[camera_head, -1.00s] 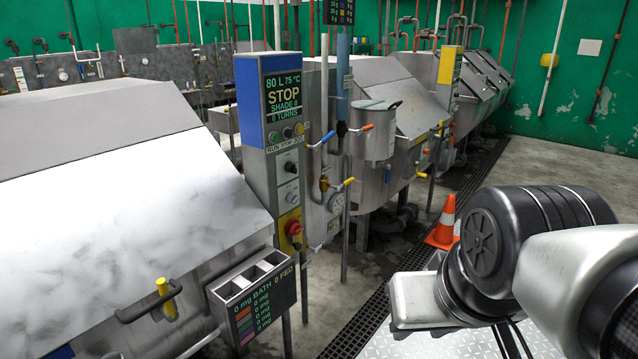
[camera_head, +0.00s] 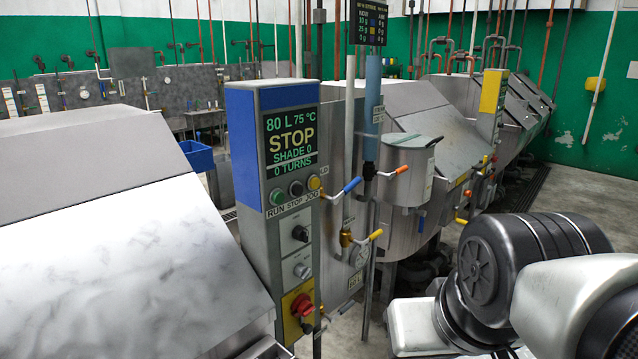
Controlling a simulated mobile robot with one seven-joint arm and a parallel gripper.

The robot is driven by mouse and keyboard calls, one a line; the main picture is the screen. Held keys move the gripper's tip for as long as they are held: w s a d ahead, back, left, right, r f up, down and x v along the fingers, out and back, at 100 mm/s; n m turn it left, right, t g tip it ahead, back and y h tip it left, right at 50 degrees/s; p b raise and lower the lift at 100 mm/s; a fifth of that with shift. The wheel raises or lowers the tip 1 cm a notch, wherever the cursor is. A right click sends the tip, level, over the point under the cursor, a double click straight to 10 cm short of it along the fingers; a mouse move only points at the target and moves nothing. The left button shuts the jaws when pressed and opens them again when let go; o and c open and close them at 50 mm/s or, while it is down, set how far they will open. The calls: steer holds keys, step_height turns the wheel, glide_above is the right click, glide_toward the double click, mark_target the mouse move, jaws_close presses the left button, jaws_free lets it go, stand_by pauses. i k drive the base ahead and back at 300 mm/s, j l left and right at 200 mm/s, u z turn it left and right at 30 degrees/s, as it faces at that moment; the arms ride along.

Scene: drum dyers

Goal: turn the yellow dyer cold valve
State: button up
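The yellow dyer shows in the head view as a steel machine with a yellow-topped control post (camera_head: 491,95), at right of centre behind the nearer dyer's pipework. My black and white arm links fill the lower right. My gripper is not in view.
A blue-topped control post (camera_head: 276,200) reading STOP stands close in front. Beside it are a blue handle (camera_head: 352,185), a red-orange handle (camera_head: 402,170) and a yellow handle (camera_head: 376,234) on pipes. A steel hood (camera_head: 120,270) fills the left. Grey floor (camera_head: 580,190) shows at right.

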mark_target(348, 188)
steer(key=i+l+u, duration=0.15)
steer(key=u, duration=0.2)
steer(key=i+l+u, duration=0.1)
steer(key=u, duration=0.25)
steer(key=l+u, duration=0.35)
steer(key=i+l+u, duration=0.15)
steer(key=l, duration=0.2)
steer(key=l+u, duration=0.1)
steer(key=l, duration=0.2)
steer(key=i+l+u, duration=0.15)
steer(key=l, duration=0.25)
steer(key=i+l, duration=0.1)
steer(key=l, duration=0.8)
steer(key=i+l, duration=0.1)
steer(key=l, duration=0.75)
steer(key=i, duration=0.3)
steer(key=u, duration=0.05)
